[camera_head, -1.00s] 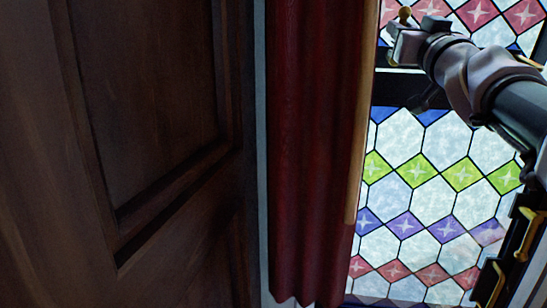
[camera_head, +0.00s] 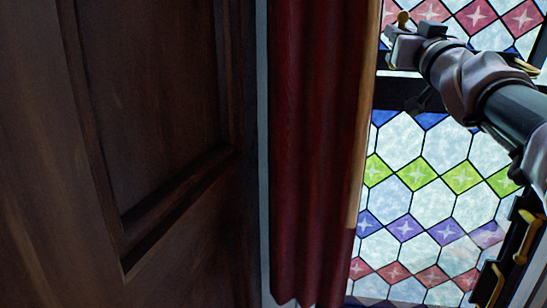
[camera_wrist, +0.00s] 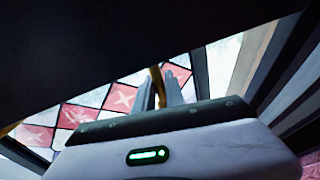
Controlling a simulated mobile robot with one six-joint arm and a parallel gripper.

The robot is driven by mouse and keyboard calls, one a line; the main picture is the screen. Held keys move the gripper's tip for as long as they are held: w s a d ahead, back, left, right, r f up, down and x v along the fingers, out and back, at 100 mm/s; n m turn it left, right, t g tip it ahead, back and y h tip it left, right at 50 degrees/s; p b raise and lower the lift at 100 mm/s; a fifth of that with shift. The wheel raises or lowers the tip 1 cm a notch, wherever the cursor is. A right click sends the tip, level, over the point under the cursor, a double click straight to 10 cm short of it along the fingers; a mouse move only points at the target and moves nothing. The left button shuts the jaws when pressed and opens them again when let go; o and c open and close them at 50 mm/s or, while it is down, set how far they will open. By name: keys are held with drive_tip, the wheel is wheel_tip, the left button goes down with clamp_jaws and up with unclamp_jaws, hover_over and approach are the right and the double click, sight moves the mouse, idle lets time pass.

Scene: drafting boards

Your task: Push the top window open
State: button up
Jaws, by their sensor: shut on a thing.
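The top window (camera_head: 483,40) is stained glass with red star diamonds and pale panes, at the upper right of the head view. It also shows in the wrist view (camera_wrist: 122,97), behind the fingers. My gripper (camera_head: 396,34) reaches across the lower left part of this window. In the wrist view my gripper's two grey fingers (camera_wrist: 158,88) are shut on a brass handle (camera_wrist: 156,76), which stands between them. The handle's round brass end (camera_head: 403,18) shows just above the gripper in the head view. A large dark part hides the top of the wrist view.
A lower stained-glass window (camera_head: 421,205) is below, past a dark crossbar (camera_head: 395,92). Brass latches (camera_head: 524,232) line the dark frame at right. A red curtain (camera_head: 315,150) hangs left of the windows, beside a dark wooden panel (camera_head: 150,110).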

drive_tip(key=shift+w+d+r+p, duration=0.15)
drive_tip(key=shift+w+p, duration=0.2)
drive_tip(key=shift+w, duration=0.35)
drive_tip(key=shift+w+d+p, duration=0.15)
drive_tip(key=shift+w+p, duration=0.2)
drive_tip(key=shift+w, duration=0.35)
drive_tip(key=o, duration=0.9)
drive_tip(key=shift+w+a, duration=0.15)
drive_tip(key=shift+a, duration=0.15)
drive_tip(key=shift+d, duration=0.15)
